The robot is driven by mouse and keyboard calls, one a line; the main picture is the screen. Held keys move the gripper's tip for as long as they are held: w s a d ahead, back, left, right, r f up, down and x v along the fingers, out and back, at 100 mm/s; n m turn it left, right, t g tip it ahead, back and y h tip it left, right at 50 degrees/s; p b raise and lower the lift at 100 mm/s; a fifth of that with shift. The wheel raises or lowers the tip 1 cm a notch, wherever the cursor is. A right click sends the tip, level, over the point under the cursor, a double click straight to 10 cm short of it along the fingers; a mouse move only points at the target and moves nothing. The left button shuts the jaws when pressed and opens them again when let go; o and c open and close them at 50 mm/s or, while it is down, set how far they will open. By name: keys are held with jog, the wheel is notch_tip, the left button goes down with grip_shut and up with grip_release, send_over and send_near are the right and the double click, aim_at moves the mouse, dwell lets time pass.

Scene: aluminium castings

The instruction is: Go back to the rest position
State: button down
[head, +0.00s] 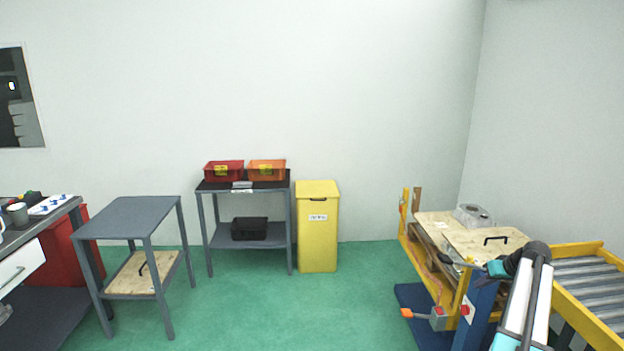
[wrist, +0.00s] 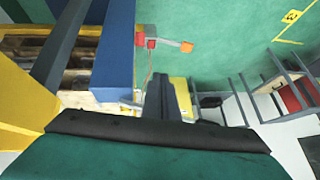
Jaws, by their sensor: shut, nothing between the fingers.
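My gripper (wrist: 162,82) shows in the wrist view as two dark fingers close together in the lower middle, shut with nothing between them. It is in the air with the floor behind it. A grey aluminium casting (head: 473,215) lies on a wooden board (head: 455,232) at that station, apart from my arm.
A roller conveyor (head: 590,283) and a blue post (head: 476,312) stand close to my arm. A yellow bin (head: 317,228), a shelf (head: 250,236) with red (head: 223,171) and orange (head: 267,170) boxes, and a grey table (head: 130,215) stand further left. The green floor between is clear.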

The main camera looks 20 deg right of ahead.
jog(key=w+a+f+g+y, duration=0.1)
jog(key=w+a+f+g, duration=0.15)
jog(key=a+f, duration=1.1)
jog(key=w+a+f+g+y, duration=0.25)
jog(key=a+f, duration=0.65)
jog(key=a, duration=0.9)
jog(key=s+a+f+n+g, duration=0.1)
jog(key=s+a+f, duration=0.4)
jog(key=a, duration=0.5)
jog(key=s+a+f+n+g, duration=0.1)
jog(key=s+a+f, duration=0.1)
jog(key=a+f, duration=0.55)
jog(key=s+a+f+n+g+h, duration=0.1)
jog(key=s+a+f+g, duration=0.1)
jog(key=s+a, duration=0.7)
jog(key=s+a+f+g+h, duration=0.2)
jog(key=s+a+f, duration=0.3)
jog(key=s+a, duration=0.5)
jog(key=s+g, duration=0.1)
jog(key=s, duration=0.5)
jog(key=shift+n, duration=0.4)
